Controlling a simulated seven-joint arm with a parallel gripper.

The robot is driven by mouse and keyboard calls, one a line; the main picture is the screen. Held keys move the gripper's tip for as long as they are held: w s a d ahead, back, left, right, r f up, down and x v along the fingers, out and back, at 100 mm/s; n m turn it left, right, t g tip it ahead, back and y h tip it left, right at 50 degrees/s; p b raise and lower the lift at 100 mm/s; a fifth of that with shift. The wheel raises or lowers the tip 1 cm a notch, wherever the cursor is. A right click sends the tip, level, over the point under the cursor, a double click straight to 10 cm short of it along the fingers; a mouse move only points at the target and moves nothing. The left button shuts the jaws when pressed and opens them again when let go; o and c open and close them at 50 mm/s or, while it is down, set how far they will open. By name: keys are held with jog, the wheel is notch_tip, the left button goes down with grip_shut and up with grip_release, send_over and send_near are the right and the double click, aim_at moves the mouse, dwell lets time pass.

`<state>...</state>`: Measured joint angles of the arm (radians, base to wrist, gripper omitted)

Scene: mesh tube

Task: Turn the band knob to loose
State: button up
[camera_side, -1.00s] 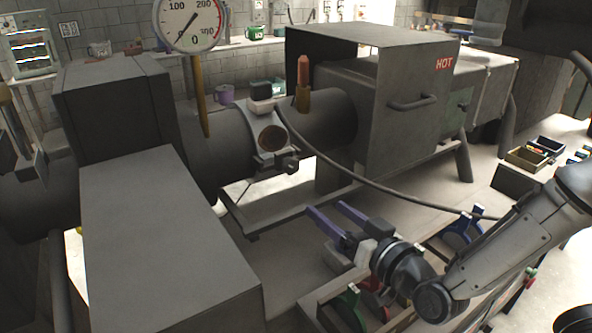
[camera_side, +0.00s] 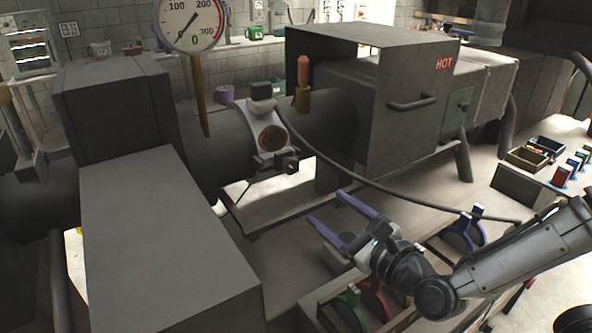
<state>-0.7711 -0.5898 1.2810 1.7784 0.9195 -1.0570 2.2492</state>
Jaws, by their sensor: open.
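The band (camera_side: 245,122) wraps around the dark horizontal tube (camera_side: 215,150) in the middle of the side view. A small dark knob (camera_side: 291,165) sticks out at the band's lower right, beside a round brownish disc (camera_side: 272,137). My gripper (camera_side: 333,207) is below and to the right of the knob, apart from it. Its two purple fingers are spread open with nothing between them, pointing up and left. Any loose or tight marking on the knob is too small to read.
A gauge (camera_side: 190,22) stands over the tube. A box marked HOT (camera_side: 395,95) is at the right of the tube. A cable (camera_side: 375,182) sags from the band toward my arm. Coloured holders (camera_side: 463,232) stand in the rack near my wrist.

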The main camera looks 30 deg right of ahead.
aim_at(293, 169)
jog(key=w+m, duration=0.1)
jog(key=w, duration=0.3)
jog(key=w+r+m, duration=0.1)
jog(key=w, duration=0.4)
jog(key=w+d+m, duration=0.1)
jog(key=w, duration=0.3)
jog(key=shift+w+r+m+t, duration=0.15)
jog(key=shift+m+t, duration=0.15)
jog(key=shift+m, duration=0.1)
grip_shut()
